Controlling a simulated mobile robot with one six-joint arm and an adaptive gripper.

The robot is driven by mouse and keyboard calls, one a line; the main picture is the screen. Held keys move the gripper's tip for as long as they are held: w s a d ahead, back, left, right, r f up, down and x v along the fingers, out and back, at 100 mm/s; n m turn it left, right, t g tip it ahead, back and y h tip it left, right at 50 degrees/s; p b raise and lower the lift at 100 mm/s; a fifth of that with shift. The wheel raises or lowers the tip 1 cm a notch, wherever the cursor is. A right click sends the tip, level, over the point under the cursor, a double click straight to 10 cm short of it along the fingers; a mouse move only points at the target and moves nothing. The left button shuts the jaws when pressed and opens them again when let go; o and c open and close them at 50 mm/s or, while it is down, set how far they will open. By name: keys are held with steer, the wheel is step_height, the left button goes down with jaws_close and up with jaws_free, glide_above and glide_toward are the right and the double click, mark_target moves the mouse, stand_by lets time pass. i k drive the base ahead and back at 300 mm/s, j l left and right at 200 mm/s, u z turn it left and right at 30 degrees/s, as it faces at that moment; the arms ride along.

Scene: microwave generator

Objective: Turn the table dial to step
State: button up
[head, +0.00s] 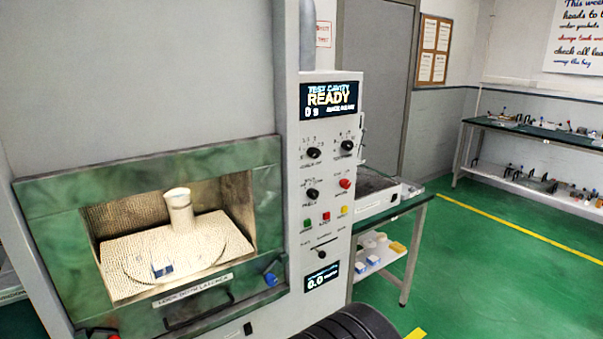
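The control panel (331,180) of the microwave generator stands right of the cavity. Two black dials sit side by side on it, a left upper dial (313,153) and a right upper dial (347,145). A lower black dial (312,194) sits beneath the left one, and a small black knob (322,254) is near the bottom. The labels are too small to tell which is the table dial or where its pointer stands. My gripper is not visible. A dark ribbed part, seemingly of my arm, shows at the bottom edge.
The upper display (331,98) reads READY and 0 s. A red knob (345,183) and green, red and yellow buttons are near the dials. The open cavity (175,235) holds a pale cylinder (180,210) and a small blue-white block (162,269). Green floor (480,270) is clear at right.

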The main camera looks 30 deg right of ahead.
mark_target(313, 193)
steer(key=i+l+u, duration=0.1)
steer(key=l, duration=0.2)
steer(key=i+l+u, duration=0.1)
steer(key=l, duration=0.25)
steer(key=i+l+u, duration=0.1)
steer(key=l, duration=0.25)
steer(key=i+l+u, duration=0.1)
steer(key=k+l+u, duration=0.2)
steer(key=i+l+z, duration=0.15)
steer(key=i, duration=0.15)
